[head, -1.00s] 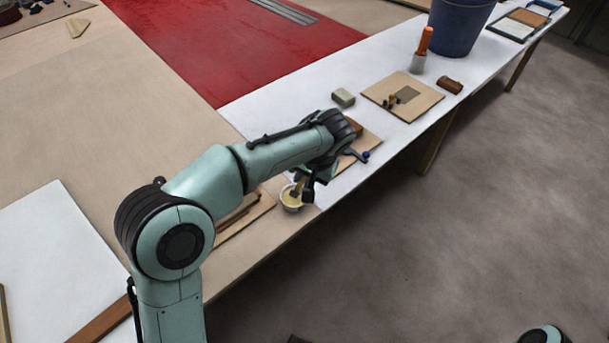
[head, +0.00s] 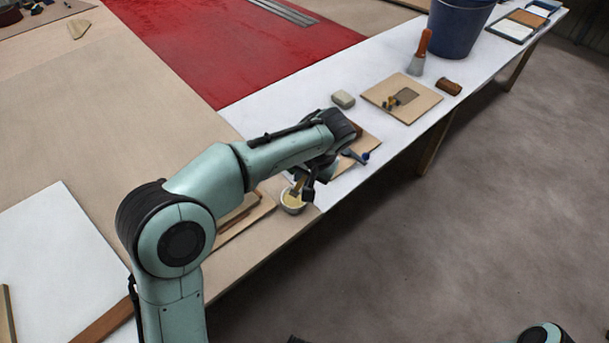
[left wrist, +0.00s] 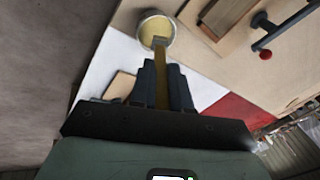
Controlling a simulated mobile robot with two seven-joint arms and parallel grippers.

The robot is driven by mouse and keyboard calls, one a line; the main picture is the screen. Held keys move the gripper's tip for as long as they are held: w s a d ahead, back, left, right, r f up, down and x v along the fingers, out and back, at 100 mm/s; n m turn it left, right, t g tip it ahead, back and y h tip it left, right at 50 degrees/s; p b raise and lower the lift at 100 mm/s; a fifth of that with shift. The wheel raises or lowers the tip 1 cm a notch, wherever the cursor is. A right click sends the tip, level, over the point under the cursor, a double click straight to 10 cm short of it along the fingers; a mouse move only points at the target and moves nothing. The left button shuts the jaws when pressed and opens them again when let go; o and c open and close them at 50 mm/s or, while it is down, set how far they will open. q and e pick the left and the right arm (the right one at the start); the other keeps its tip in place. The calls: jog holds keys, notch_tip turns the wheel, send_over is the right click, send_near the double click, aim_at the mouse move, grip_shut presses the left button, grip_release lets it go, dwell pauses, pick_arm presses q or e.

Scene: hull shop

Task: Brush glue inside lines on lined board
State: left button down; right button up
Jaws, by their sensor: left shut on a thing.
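My left gripper (head: 304,186) is shut on the brush (left wrist: 160,78), whose handle is light wood. The brush points down into a small round pot of yellowish glue (left wrist: 151,27), and its tip is at the glue. The pot also shows in the head view (head: 292,205), near the table's front edge. A tan board with a grey rectangle (head: 427,105) lies farther right along the table, with small dark and yellow items on it. Another tan board (head: 369,143) is partly hidden behind my left gripper. I see no clear lines on either board. My right gripper is out of view.
A board with wooden strips (head: 258,210) lies left of the pot. A blue-handled tool (head: 361,157), a pale block (head: 343,98), a brown block (head: 449,87), an orange-handled brush (head: 417,62) and a dark blue bucket (head: 459,25) stand or lie along the white table strip.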

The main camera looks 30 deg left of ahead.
pick_arm(q)
jog(key=shift+r+p, duration=2.1)
jog(key=shift+r, duration=0.75)
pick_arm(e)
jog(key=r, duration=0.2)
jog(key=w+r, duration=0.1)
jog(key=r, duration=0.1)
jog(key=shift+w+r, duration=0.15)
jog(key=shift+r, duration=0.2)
